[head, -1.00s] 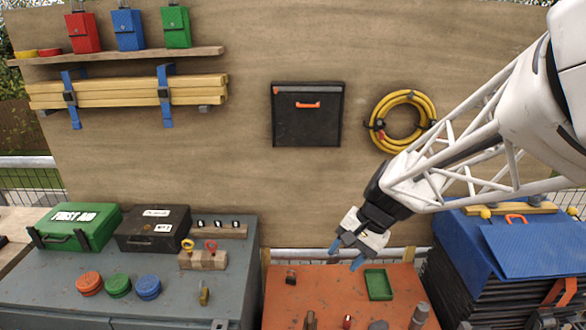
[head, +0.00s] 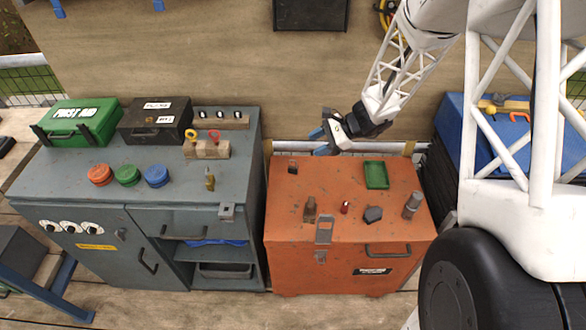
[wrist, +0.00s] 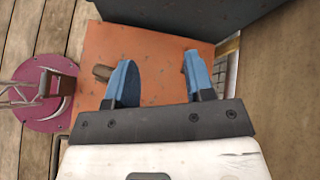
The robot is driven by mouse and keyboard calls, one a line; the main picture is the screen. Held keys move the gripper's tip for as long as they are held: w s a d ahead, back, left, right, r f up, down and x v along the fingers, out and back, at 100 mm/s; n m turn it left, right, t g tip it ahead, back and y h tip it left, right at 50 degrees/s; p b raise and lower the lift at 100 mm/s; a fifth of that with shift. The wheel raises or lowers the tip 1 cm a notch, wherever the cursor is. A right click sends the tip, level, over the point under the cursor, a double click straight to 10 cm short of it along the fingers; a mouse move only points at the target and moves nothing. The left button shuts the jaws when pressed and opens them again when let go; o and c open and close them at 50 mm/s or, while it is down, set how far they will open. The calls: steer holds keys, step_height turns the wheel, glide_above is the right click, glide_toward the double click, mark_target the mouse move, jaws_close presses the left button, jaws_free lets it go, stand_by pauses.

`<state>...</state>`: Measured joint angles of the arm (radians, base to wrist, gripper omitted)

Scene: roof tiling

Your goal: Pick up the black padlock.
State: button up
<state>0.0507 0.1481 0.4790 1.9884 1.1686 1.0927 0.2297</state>
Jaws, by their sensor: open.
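A small dark block-like thing (head: 292,168), which looks like the black padlock, sits near the back left corner of the orange chest's (head: 330,230) top. It is too small to make out a shackle. My gripper (head: 319,142) is open and empty, above the back edge of the chest, up and to the right of that dark thing in the head view. In the wrist view my blue fingers (wrist: 157,85) are spread over the orange top. A small dark part (wrist: 185,59) shows beside the right finger, mostly hidden. A brownish thing (wrist: 103,73) lies left of the left finger.
The chest top also holds a green tray (head: 377,175), a brown upright piece (head: 310,208), a red piece (head: 345,207), a dark nut-like piece (head: 373,214) and a grey cylinder (head: 411,205). A brass padlock (head: 209,180) stands on the grey cabinet (head: 90,185).

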mark_target(297, 167)
steer(key=w+f+m+t, duration=0.1)
steer(key=w+f+m, duration=0.1)
steer(key=f, duration=0.4)
steer(key=w+f+m+t+y, duration=0.1)
steer(key=w+f+m, duration=0.1)
steer(key=f, duration=0.4)
steer(key=w+f+m+t+y, duration=0.1)
steer(key=w+f+m, duration=0.2)
steer(key=f, duration=0.4)
steer(key=shift+w+f, duration=0.1)
steer(key=shift+w, duration=0.6)
steer(key=shift+a, duration=0.15)
steer(key=shift+x, duration=1.2)
steer(key=shift+w, duration=0.1)
steer(key=shift+x, duration=2.6)
jaws_close()
